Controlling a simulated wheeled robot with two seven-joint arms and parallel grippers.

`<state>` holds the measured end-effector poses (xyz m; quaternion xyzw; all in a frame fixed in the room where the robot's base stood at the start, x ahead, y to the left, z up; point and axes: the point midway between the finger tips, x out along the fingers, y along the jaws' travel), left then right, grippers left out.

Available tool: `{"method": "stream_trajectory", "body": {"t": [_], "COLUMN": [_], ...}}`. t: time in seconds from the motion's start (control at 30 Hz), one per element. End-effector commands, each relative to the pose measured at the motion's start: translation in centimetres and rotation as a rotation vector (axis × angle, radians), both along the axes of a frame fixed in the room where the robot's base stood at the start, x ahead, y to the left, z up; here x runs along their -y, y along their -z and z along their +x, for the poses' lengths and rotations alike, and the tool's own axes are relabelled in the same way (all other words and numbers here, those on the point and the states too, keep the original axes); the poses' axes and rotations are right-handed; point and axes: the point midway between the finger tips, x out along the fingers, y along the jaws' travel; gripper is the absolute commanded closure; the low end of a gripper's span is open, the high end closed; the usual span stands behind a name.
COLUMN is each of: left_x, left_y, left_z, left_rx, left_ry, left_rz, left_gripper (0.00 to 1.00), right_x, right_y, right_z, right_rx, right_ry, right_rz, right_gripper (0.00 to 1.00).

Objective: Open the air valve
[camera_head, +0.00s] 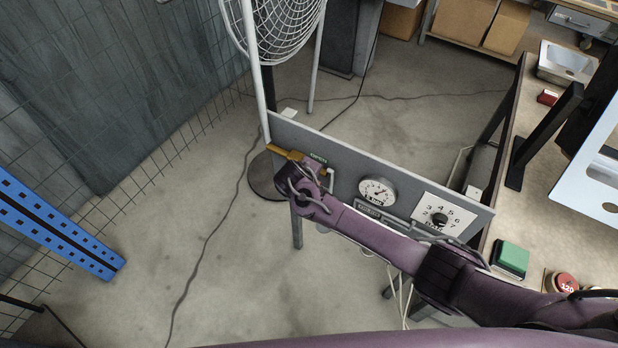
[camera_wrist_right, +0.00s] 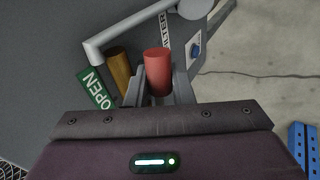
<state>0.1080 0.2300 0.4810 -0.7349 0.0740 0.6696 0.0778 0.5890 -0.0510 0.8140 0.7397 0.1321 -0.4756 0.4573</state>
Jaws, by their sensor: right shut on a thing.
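The air valve sits at the left end of a grey panel (camera_head: 345,165), with a brass-coloured body (camera_head: 285,153) in the head view. My right gripper (camera_head: 300,183) is at that valve, its arm coming in from the right. In the right wrist view a red cylindrical handle (camera_wrist_right: 157,68) stands between the two fingers of my right gripper (camera_wrist_right: 158,88), which is shut on it. My left gripper is not in view.
A gauge (camera_head: 377,191) and a numbered dial (camera_head: 438,219) are on the panel. A grey pipe (camera_wrist_right: 130,30) crosses beside the handle. A white fan (camera_head: 275,25) stands behind. The floor at left is mostly clear.

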Motion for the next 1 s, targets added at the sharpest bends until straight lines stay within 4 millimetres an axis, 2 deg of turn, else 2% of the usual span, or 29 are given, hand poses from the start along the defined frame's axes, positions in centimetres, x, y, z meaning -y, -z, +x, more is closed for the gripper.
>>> {"method": "stream_trajectory", "body": {"t": [0.47,0.5,0.63,1.0], "left_x": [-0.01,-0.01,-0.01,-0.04], "left_y": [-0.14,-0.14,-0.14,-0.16], "left_z": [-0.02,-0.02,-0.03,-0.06], "left_rx": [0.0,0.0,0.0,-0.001], "left_ry": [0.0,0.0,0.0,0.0], "left_rz": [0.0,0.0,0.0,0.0], "left_gripper": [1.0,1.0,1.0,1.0], "right_x": [0.01,0.01,0.02,0.1], "right_y": [-0.02,-0.02,-0.03,-0.28], "right_z": [-0.04,-0.04,-0.01,0.23], "right_rx": [-0.009,-0.01,-0.008,-0.002], "right_ry": [-0.001,-0.001,-0.001,0.003], "right_rz": [-0.012,-0.012,-0.011,-0.008], "right_gripper": [1.0,0.75,0.59,0.59]}}
